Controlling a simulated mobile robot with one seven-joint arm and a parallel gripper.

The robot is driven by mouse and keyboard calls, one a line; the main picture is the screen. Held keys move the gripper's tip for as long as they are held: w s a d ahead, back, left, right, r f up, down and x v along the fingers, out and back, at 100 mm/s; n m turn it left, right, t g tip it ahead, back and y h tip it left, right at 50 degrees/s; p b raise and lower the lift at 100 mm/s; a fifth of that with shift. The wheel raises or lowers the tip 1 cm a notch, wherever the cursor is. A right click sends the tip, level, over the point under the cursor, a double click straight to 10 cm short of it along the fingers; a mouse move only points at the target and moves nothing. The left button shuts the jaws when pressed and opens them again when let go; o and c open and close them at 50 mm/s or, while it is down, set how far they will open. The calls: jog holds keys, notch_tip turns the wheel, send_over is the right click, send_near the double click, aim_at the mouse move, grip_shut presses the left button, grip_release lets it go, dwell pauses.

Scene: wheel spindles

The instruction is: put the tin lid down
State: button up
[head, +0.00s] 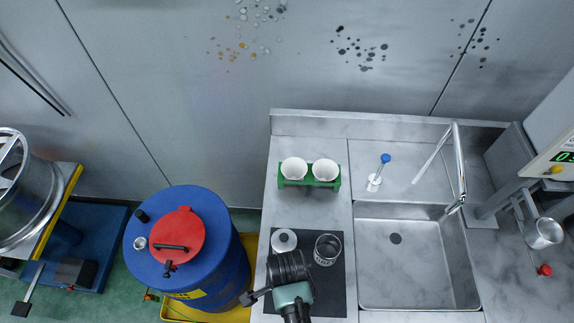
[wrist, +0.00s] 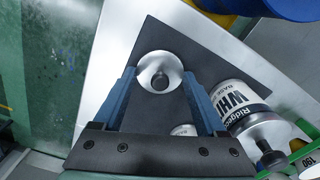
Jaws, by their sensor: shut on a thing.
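The tin lid (wrist: 152,68) is a pale round disc with a dark knob in the wrist view. It sits between the two blue fingertips of my gripper (wrist: 160,76), which is shut on it. My fingertips are hidden there. Whether the lid touches the mat (head: 335,302) or hangs just above it, I cannot tell. An open tin (head: 327,249) stands on the mat to the right of the lid.
A labelled white container (wrist: 238,98) is close to the right finger in the wrist view. A green rack (head: 309,183) with two white cups stands farther back. The sink (head: 400,265) is on the right. A blue drum (head: 225,265) with a red lid is on the left.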

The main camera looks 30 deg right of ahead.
jog(key=shift+f, duration=0.15)
jog(key=o, duration=1.2)
jog(key=shift+o, duration=0.2)
notch_tip(320, 180, up, 12)
jog(key=shift+r, duration=0.2)
